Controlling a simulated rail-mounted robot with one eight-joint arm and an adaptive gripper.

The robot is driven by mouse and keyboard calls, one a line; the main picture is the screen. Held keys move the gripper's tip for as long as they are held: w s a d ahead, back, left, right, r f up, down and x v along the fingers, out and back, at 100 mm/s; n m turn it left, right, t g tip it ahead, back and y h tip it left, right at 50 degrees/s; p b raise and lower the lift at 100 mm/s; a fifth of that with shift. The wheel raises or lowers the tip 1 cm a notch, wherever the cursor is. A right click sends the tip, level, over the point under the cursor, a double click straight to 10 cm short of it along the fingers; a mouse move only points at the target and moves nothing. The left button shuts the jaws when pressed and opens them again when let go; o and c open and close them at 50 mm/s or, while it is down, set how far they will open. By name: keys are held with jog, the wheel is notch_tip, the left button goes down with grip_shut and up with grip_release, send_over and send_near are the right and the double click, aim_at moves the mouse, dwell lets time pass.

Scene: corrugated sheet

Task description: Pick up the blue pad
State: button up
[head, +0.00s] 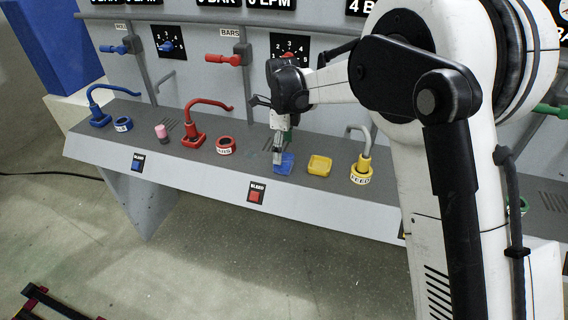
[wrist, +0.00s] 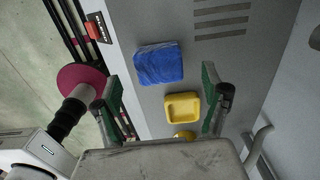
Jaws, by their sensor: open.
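The blue pad (head: 286,165) lies flat on the grey console ledge in the head view, partly hidden by my gripper (head: 280,150). My gripper hangs over it; whether it touches cannot be told from there. In the wrist view the blue pad (wrist: 159,63) is a rough-edged rectangle, beyond my gripper (wrist: 161,82) and between the lines of its two green-lined fingers. The fingers are spread wide and nothing is held between them.
A yellow square dish (head: 319,166) lies right of the pad; in the wrist view the dish (wrist: 182,107) is between the fingers. A red hooked pipe (head: 195,132) and red ring (head: 226,146) stand left. The ledge's front edge is close.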

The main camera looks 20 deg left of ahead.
aim_at(284, 158)
jog(key=shift+s+d+f, duration=0.1)
jog(key=shift+d+f, duration=0.05)
jog(key=shift+f, duration=2.55)
jog(key=c, duration=1.3)
jog(key=shift+o, duration=0.2)
jog(key=shift+r, duration=0.15)
jog(key=r, duration=0.4)
jog(key=shift+s+r, duration=0.15)
jog(key=shift+s, duration=0.05)
jog(key=s+a+r, duration=0.5)
jog(key=s+r, duration=0.1)
jog(key=s, duration=0.4)
jog(key=shift+a+r, duration=0.2)
jog(key=shift+r, duration=0.05)
